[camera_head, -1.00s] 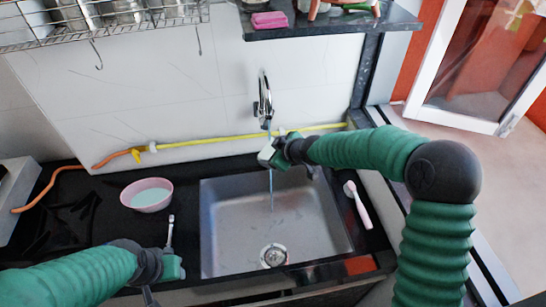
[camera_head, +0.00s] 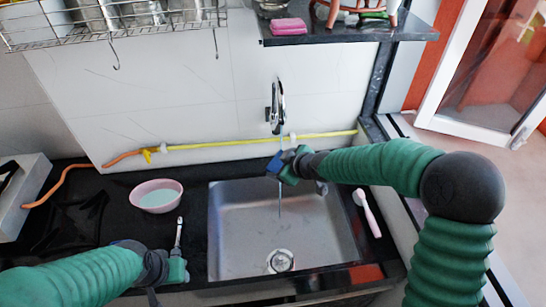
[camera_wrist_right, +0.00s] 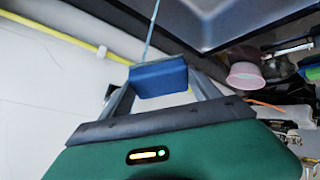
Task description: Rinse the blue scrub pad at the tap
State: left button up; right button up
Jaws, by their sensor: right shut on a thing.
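The blue scrub pad (camera_head: 273,163) is in my right gripper (camera_head: 280,166), below the tap (camera_head: 276,108) and over the back of the sink. In the right wrist view, the pad (camera_wrist_right: 158,78) sits between the two fingers of the gripper (camera_wrist_right: 160,85), which are shut on it. A thin water stream (camera_wrist_right: 149,40) comes down to the pad's edge there. In the head view, water (camera_head: 280,205) runs on below the gripper into the steel sink (camera_head: 240,225). My left gripper (camera_head: 178,270) is low at the counter's front, left of the sink; its jaws are unclear.
A pink bowl (camera_head: 156,196) with pale green liquid stands left of the sink. A small brush (camera_head: 179,232) lies near my left gripper. A pink-handled brush (camera_head: 367,212) lies right of the sink. A yellow hose (camera_head: 230,144) runs along the wall. A dark shelf (camera_head: 345,30) hangs above.

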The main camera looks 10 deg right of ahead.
jog(key=shift+s+a, duration=0.3)
jog(key=shift+s, duration=0.3)
jog(key=shift+s+a, duration=0.3)
jog(key=shift+s, duration=0.6)
pick_arm(q)
jog(key=shift+a, duration=0.15)
pick_arm(e)
jog(key=shift+s+d, duration=0.55)
jog(key=shift+s, duration=0.2)
jog(key=shift+a, duration=0.1)
pick_arm(q)
jog(key=shift+w+a+f, duration=0.1)
jog(key=shift+w+a, duration=0.05)
jog(key=shift+a, duration=0.3)
pick_arm(e)
jog(key=shift+w+a, duration=0.1)
jog(key=shift+a, duration=0.2)
pick_arm(q)
jog(key=shift+d, duration=0.3)
pick_arm(e)
jog(key=shift+d, duration=0.3)
